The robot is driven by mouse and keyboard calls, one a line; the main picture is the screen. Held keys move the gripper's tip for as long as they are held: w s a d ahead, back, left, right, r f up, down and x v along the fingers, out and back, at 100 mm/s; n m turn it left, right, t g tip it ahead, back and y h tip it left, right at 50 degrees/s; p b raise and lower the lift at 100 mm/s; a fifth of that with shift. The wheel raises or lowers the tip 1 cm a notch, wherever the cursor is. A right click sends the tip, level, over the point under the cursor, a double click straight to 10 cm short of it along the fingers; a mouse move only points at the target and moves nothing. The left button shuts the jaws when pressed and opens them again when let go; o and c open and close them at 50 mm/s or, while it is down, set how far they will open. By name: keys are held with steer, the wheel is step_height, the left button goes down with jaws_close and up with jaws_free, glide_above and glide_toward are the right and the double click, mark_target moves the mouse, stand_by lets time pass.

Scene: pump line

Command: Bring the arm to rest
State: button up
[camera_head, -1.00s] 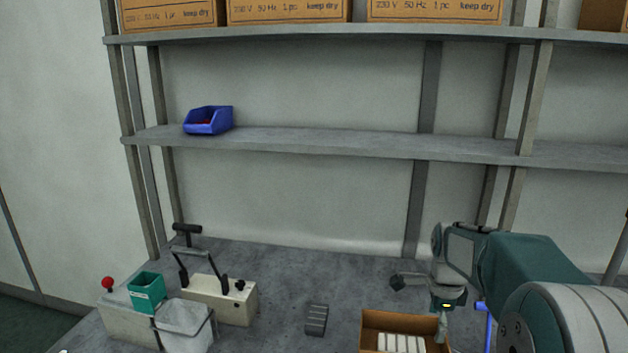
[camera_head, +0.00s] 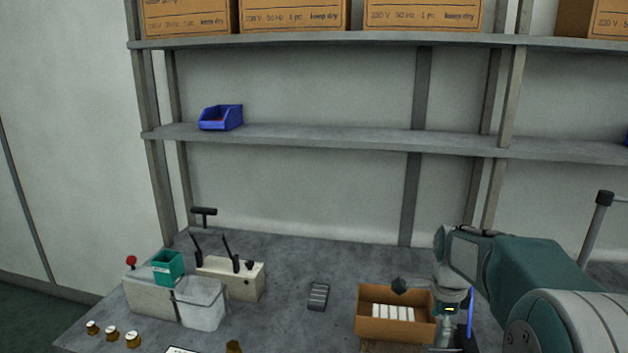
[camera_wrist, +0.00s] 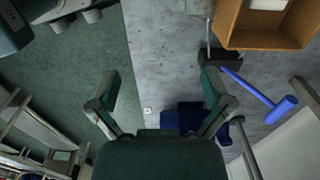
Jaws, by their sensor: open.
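My gripper (camera_wrist: 160,95) shows in the wrist view with its two fingers spread wide apart and nothing between them. Below and between the fingers are the green floor and the grey bench (camera_wrist: 160,50). In the head view, my teal and grey arm reaches in from the lower right, and its wrist end hangs beside the right side of an open cardboard box (camera_head: 397,331). The fingers are hard to make out there. The box shows at the top right of the wrist view (camera_wrist: 262,38).
White items (camera_head: 392,313) stand in the box. A dark ribbed block (camera_head: 318,296), a teal bin (camera_head: 168,267), a lever unit (camera_head: 232,278) and brass parts (camera_head: 132,339) are on the bench. A blue handled tool (camera_wrist: 258,95) is near my right finger. Shelves (camera_head: 300,137) stand behind.

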steer(key=s+a+r+n+t, duration=0.3)
steer(key=s+a+r+n, duration=0.35)
steer(key=s+n, duration=0.35)
steer(key=s+a+n+t, duration=0.2)
steer(key=s+a+n, duration=0.1)
steer(key=s+n, duration=0.6)
steer(key=shift+s+a+n+t, duration=0.15)
steer(key=shift+s+n+t, duration=0.2)
steer(key=shift+s, duration=1.85)
